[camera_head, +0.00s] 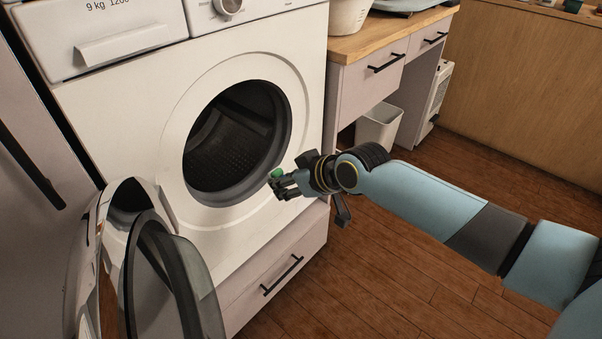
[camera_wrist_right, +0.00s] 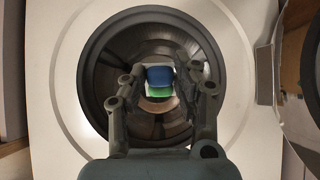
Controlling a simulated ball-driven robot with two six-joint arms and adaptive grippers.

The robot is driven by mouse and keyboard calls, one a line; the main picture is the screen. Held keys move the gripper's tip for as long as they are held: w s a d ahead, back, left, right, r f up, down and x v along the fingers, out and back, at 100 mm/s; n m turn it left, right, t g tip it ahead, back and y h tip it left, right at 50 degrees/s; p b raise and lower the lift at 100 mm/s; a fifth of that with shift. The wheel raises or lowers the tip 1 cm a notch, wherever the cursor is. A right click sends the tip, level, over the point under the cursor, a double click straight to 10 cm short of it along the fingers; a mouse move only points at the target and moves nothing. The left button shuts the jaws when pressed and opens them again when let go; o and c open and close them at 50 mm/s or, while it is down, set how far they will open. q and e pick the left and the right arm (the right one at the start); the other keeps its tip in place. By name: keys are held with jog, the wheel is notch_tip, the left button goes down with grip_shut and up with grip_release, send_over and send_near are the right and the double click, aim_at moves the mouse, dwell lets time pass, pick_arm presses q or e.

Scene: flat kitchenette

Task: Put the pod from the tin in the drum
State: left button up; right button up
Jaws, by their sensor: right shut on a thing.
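My right gripper (camera_head: 279,184) is shut on a small pod (camera_head: 277,173), just outside the opening of the drum (camera_head: 235,140). In the head view only a green part of the pod shows at the fingertips. In the right wrist view the pod (camera_wrist_right: 160,80) shows blue, white and green between the fingers, with the drum (camera_wrist_right: 135,70) straight behind it. The tin is not in view. My left gripper is not in view.
The washer door (camera_head: 175,275) stands swung open at the lower left. A drawer (camera_head: 280,270) lies below the washer. A wooden counter (camera_head: 380,35) with a white bin (camera_head: 379,128) under it stands to the right.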

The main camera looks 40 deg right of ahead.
pick_arm(q)
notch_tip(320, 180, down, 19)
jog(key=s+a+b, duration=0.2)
jog(key=b, duration=1.8)
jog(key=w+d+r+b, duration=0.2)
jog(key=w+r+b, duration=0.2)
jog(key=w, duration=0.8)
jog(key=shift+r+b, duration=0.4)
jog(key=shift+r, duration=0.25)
pick_arm(e)
jog(key=w+a+f, duration=0.1)
jog(key=w+f, duration=0.1)
jog(key=w, duration=0.9)
jog(key=w+a+f, duration=0.1)
jog(key=w+a, duration=0.1)
jog(key=w, duration=0.9)
jog(key=w+a+f, duration=0.1)
jog(key=w+f, duration=0.1)
jog(key=w, duration=0.9)
jog(key=shift+w+a+f, duration=0.2)
jog(key=shift+a+f, duration=0.15)
jog(key=o, duration=0.8)
jog(key=shift+s, duration=0.1)
